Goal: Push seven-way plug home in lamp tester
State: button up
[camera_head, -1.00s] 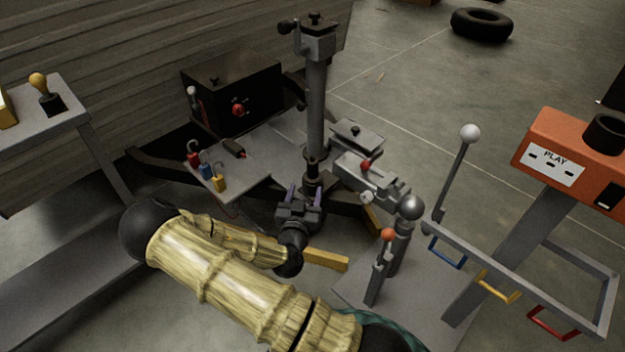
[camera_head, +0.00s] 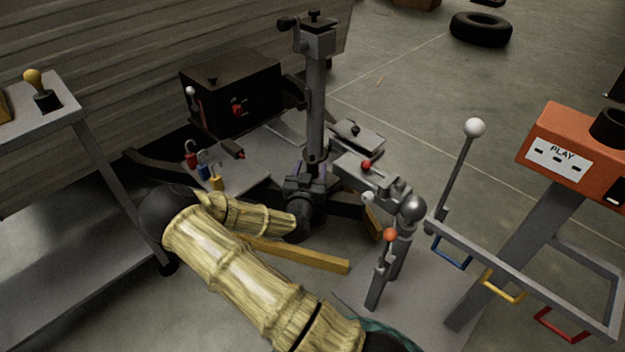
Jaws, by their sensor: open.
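My gripper (camera_head: 306,178) is at the foot of the grey jack post, dark and seen from behind. Its fingers are open but mostly hidden by its own body and wrist. I cannot see anything between them. I cannot pick out the seven-way plug or the lamp tester for sure. A small dark piece with a red end (camera_head: 233,149) lies on the grey plate, left of my gripper and apart from it.
The jack post (camera_head: 316,100) rises just behind my gripper. The coupler (camera_head: 370,175) with a red knob is to its right. An orange box marked PLAY (camera_head: 575,150) stands right.

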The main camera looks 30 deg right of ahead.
jog(key=shift+b+x, duration=0.35)
jog(key=shift+x, duration=1.25)
grip_shut()
